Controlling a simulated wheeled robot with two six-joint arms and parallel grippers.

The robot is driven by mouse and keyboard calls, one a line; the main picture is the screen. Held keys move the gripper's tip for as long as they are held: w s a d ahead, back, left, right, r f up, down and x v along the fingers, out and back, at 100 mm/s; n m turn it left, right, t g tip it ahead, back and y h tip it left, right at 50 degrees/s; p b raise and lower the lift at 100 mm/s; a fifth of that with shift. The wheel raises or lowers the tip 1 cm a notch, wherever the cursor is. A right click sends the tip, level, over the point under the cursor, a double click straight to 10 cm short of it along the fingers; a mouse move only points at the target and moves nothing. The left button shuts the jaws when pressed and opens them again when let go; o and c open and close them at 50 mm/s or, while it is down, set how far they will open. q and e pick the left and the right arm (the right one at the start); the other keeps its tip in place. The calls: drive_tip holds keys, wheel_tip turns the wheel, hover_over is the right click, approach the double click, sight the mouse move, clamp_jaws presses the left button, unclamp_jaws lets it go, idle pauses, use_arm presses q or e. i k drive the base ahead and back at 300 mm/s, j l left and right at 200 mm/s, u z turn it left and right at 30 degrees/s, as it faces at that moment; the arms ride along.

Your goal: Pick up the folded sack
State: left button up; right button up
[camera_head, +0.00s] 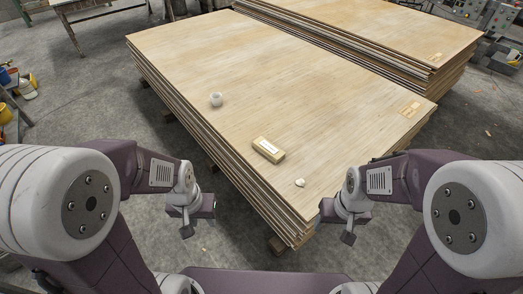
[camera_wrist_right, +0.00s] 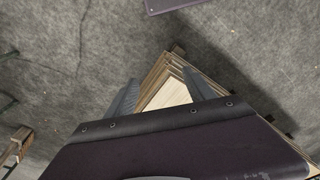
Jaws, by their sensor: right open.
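A small tan block-like bundle with a pale label (camera_head: 268,150) lies on the near part of the veneer stack's top (camera_head: 215,60); it looks most like the folded sack, but I cannot be sure. My left gripper (camera_head: 187,231) hangs over the floor left of the stack, apart from the bundle; its finger gap does not show. My right gripper (camera_head: 348,237) is off the stack's near right edge, below and right of the bundle. In the right wrist view its two fingers (camera_wrist_right: 163,92) are spread and empty, with a stack corner beyond them. The bundle is not in that view.
A white round object (camera_head: 216,99) and a small whitish piece (camera_head: 299,183) lie on the same stack. A second stack (camera_head: 370,25) stands behind right. Yellow and other containers (camera_head: 6,110) are at far left, a table (camera_head: 75,15) at upper left. Much of the stack's top is clear.

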sight(273, 154)
drive_tip(key=j, duration=0.45)
drive_tip(key=i+j, duration=0.95)
drive_tip(key=i+l, duration=0.1)
drive_tip(key=i, duration=0.15)
